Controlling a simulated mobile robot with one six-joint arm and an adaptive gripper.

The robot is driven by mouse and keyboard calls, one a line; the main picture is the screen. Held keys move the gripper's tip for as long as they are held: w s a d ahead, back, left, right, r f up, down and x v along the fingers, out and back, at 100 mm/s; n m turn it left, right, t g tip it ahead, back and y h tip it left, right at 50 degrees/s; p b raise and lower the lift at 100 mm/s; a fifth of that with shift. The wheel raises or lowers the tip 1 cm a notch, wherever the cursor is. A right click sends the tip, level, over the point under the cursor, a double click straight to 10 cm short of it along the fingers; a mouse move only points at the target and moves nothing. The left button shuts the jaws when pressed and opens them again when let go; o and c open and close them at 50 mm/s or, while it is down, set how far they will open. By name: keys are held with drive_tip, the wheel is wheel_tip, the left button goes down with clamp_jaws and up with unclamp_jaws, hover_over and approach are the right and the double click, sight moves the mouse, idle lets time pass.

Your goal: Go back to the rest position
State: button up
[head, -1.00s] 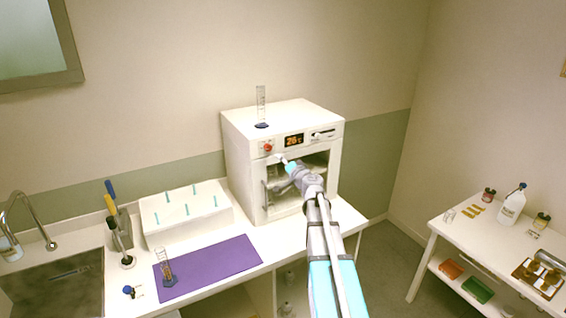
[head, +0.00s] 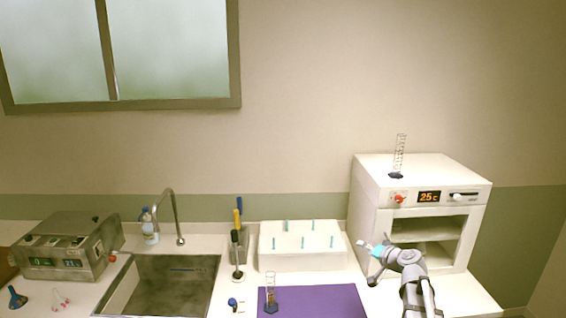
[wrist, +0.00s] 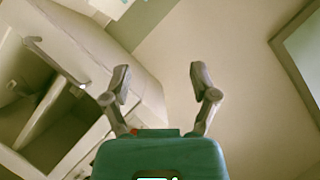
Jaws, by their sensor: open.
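My gripper (head: 366,247) is in front of the white oven (head: 366,213) at the right of the head view, near the oven's left front edge. In the wrist view my gripper (wrist: 160,82) has its two fingers spread apart with nothing between them.
A glass cylinder (head: 399,155) stands on the oven. Below are a white rack (head: 300,258) with teal pegs, a purple mat (head: 335,300) bearing another cylinder (head: 270,290), and a brush holder (head: 238,252). A sink (head: 160,285) and a grey metal device (head: 68,248) are farther left.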

drive_tip(key=s+a+f+n+g+h+b, duration=0.1)
drive_tip(key=s+a+f+n+g+b, duration=0.1)
drive_tip(key=s+a+f+g, duration=0.45)
drive_tip(key=s+a+f+n+g+h+b, duration=0.1)
drive_tip(key=s+a+f+n+g+h, duration=0.15)
drive_tip(key=s+a+f, duration=0.45)
drive_tip(key=s+d+f+g+h, duration=0.1)
drive_tip(key=s+f, duration=0.1)
drive_tip(key=s, duration=0.3)
drive_tip(key=s+d+f+g+h+b, duration=0.1)
drive_tip(key=s+d+g, duration=0.1)
drive_tip(key=s, duration=0.4)
drive_tip(key=shift+s+f+g+h+b, duration=0.15)
drive_tip(key=shift+f+g+h+b, duration=0.15)
drive_tip(key=shift+f+h, duration=0.1)
